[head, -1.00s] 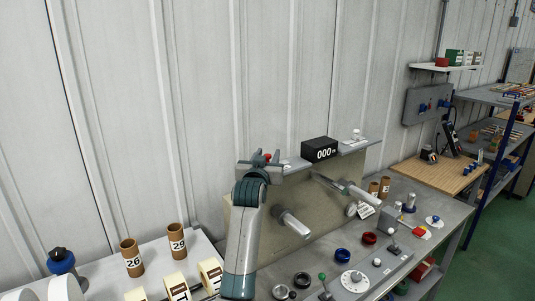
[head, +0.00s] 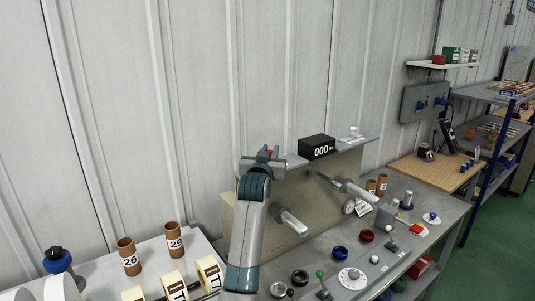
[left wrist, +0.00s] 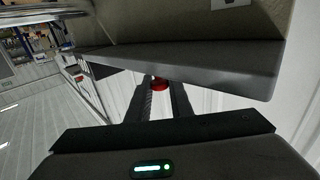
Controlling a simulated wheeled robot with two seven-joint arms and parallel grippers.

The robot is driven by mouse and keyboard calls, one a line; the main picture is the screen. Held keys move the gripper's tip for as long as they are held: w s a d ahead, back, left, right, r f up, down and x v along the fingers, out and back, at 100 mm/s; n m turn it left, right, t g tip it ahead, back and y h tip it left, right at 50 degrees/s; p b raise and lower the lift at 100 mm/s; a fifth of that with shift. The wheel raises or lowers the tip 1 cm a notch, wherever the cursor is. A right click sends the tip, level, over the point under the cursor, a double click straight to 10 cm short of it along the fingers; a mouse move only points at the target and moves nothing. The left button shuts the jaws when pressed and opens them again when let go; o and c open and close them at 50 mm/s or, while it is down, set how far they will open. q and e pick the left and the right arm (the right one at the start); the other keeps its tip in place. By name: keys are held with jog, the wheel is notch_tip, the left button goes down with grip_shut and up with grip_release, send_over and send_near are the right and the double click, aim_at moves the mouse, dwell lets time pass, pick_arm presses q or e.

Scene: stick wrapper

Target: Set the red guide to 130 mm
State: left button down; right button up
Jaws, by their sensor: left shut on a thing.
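My left gripper (head: 264,156) is at the left end of the grey ledge (head: 298,160) on top of the machine's upright panel. In the left wrist view, its two fingers (left wrist: 160,88) are shut on a small red part, seemingly the red guide (left wrist: 159,84). Most of the red part is hidden behind the fingers and by the ledge edge. No millimetre scale is readable. A black counter box (head: 317,147) on the ledge reads 000. My right gripper is not in view.
Two spindles (head: 292,222) stick out from the panel. Red and blue rings (head: 340,252), a white dial (head: 352,278) and a green-knobbed lever (head: 321,274) are on the bench below. Numbered cardboard tubes (head: 175,240) stand on the white table at left.

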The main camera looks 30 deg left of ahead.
pick_arm(q)
jog(key=c, duration=1.6)
grip_release()
jog(key=shift+s, duration=0.2)
jog(key=shift+s+d+f+b, duration=0.1)
jog(key=shift+s+d+b, duration=0.2)
jog(key=shift+s+b, duration=0.2)
jog(key=shift+b+v, duration=2.95)
jog(key=shift+v, duration=5.05)
